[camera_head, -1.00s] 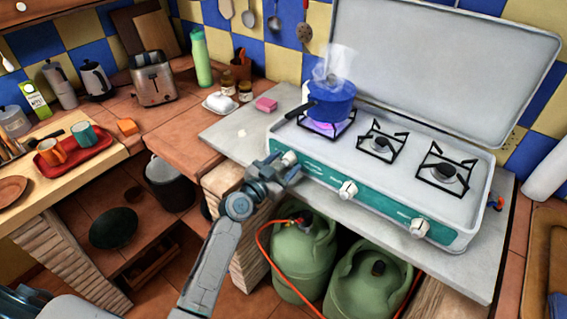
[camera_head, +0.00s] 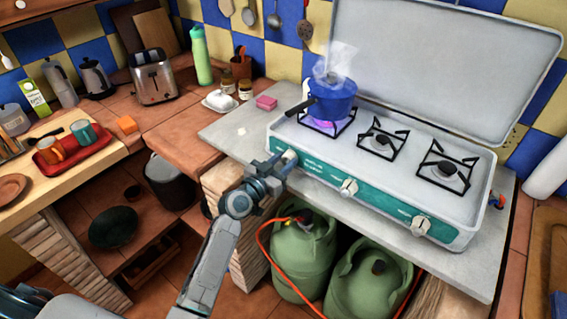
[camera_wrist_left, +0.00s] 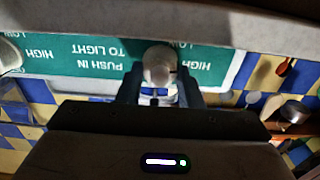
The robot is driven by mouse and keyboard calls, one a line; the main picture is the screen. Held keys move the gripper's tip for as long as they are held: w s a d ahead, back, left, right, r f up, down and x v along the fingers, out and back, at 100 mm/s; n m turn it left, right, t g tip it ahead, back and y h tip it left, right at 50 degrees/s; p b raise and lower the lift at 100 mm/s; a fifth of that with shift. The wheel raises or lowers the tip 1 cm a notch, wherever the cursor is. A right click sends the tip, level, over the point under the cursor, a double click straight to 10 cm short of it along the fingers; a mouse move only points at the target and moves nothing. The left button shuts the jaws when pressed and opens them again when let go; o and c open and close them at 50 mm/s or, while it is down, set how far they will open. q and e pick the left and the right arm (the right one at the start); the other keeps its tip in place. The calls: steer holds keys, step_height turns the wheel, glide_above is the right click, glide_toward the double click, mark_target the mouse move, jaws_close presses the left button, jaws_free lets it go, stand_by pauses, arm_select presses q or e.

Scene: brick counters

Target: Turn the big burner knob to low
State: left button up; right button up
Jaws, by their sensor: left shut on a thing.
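The white stove (camera_head: 400,150) has a teal front panel with three white knobs. The leftmost knob (camera_head: 289,157) sits below the burner that bears a blue pot (camera_head: 332,98). A violet-blue flame (camera_head: 325,126) glows under the pot and steam rises from it. My left gripper (camera_head: 284,161) is at this knob, its fingers shut on it. In the left wrist view the pale round knob (camera_wrist_left: 158,64) sits between the two dark fingers, and the panel lettering around it reads HIGH, LOW and PUSH IN TO LIGHT upside down. My right gripper is out of view.
The middle knob (camera_head: 349,188) and right knob (camera_head: 420,226) are free. Two green gas bottles (camera_head: 303,259) with an orange hose stand below the counter. A pink sponge (camera_head: 266,103) and a white butter dish (camera_head: 220,101) lie left of the stove. The pot handle points left.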

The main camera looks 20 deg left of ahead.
arm_select(q)
steer(key=n, duration=0.5)
steer(key=shift+n, duration=0.3)
steer(key=n, duration=0.4)
steer(key=shift+a+p, duration=0.1)
steer(key=shift+p, duration=0.2)
steer(key=shift+n, duration=0.8)
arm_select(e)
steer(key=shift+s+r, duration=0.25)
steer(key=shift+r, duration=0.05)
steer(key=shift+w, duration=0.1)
arm_select(q)
steer(key=o, duration=0.9)
steer(key=shift+o, duration=0.4)
steer(key=shift+f, duration=0.1)
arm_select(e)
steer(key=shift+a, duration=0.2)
arm_select(q)
steer(key=shift+a, duration=0.1)
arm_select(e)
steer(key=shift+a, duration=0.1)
